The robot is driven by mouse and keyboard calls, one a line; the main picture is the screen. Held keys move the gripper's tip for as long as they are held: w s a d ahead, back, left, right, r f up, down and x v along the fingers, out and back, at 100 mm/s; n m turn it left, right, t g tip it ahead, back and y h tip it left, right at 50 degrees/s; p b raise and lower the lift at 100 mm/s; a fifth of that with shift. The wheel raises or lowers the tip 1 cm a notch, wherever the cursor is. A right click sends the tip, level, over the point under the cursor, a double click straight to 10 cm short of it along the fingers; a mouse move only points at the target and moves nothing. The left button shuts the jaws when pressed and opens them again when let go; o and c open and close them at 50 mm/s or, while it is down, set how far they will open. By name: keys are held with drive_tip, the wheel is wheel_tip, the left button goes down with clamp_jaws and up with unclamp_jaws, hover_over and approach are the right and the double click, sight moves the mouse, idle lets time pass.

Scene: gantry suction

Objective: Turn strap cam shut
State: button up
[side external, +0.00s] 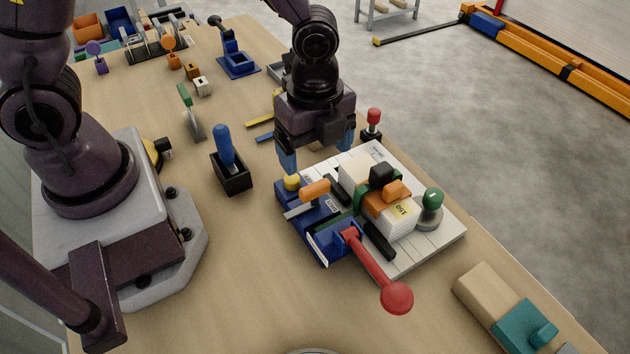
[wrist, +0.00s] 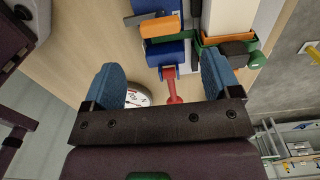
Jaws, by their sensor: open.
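A blue strap fixture (side external: 322,222) sits on the left edge of a white slatted board (side external: 448,232). An orange-ended lever (side external: 314,189) lies across it, and a red lever with a ball end (side external: 396,297) sticks out toward the camera. A green strap (side external: 352,222) runs from the fixture toward the stacked white boxes (side external: 402,222). I cannot tell for sure which part is the strap cam. My gripper (side external: 318,160) is open and empty, above and behind the fixture.
A blue-handled lever (side external: 225,148) stands left. A teal-topped block (side external: 525,325) lies front right. Table front centre is mostly clear.

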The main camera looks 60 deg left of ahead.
sight(315, 186)
wheel_tip(315, 186, down, 8)
drive_tip(key=shift+f, duration=0.1)
drive_tip(key=shift+c, duration=0.2)
drive_tip(key=c, duration=0.9)
